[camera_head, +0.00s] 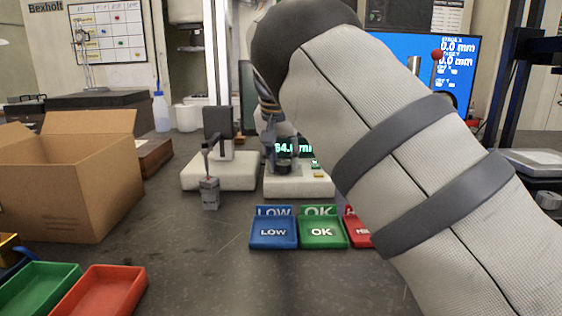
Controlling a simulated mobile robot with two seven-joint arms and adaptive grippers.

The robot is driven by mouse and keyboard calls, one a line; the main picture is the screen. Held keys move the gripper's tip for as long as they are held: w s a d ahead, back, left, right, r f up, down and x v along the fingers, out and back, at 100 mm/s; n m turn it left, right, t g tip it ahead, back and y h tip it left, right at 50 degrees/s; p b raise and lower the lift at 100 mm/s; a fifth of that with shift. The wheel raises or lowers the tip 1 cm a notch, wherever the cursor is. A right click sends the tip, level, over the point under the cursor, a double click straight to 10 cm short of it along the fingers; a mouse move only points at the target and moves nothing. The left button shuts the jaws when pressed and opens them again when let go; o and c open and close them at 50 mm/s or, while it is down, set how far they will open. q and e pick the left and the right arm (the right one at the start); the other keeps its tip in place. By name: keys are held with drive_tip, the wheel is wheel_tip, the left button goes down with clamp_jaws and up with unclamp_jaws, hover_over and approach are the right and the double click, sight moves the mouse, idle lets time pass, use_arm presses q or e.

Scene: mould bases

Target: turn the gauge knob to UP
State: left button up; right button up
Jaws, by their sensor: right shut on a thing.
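The gauge has a white base (215,178) with a dark block and a tall pale column. Beside it stands a white control box (310,187) with a green digital display (304,148), partly hidden by my right gripper. A dark round knob (284,168) sits on this box. My right gripper (281,160) reaches down onto the knob from above and is shut on it. No UP marking is readable, so the knob's setting cannot be told. My left gripper is not in view.
Blue LOW (273,234), green OK (322,233) and partly hidden red (357,234) trays stand in front. A small grey block (209,193) stands by the gauge base. An open cardboard box (60,190) is at left. My right arm covers much of the right side.

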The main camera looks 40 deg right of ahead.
drive_tip(key=m, duration=0.1)
drive_tip(key=m+g+b, duration=0.1)
drive_tip(key=m, duration=0.2)
drive_tip(key=shift+w+f+g+h, duration=0.2)
drive_tip(key=shift+f+g+h, duration=0.05)
drive_tip(key=shift+g+h, duration=0.05)
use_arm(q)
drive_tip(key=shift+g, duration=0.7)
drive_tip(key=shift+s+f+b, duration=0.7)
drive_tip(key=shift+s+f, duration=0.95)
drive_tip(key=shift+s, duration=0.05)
use_arm(e)
drive_tip(key=shift+r+m+g, duration=0.15)
drive_tip(key=shift+m+g, duration=0.35)
drive_tip(key=shift+m, duration=0.9)
drive_tip(key=o, duration=1.1)
drive_tip(key=shift+o, duration=0.2)
drive_tip(key=shift+r, duration=0.1)
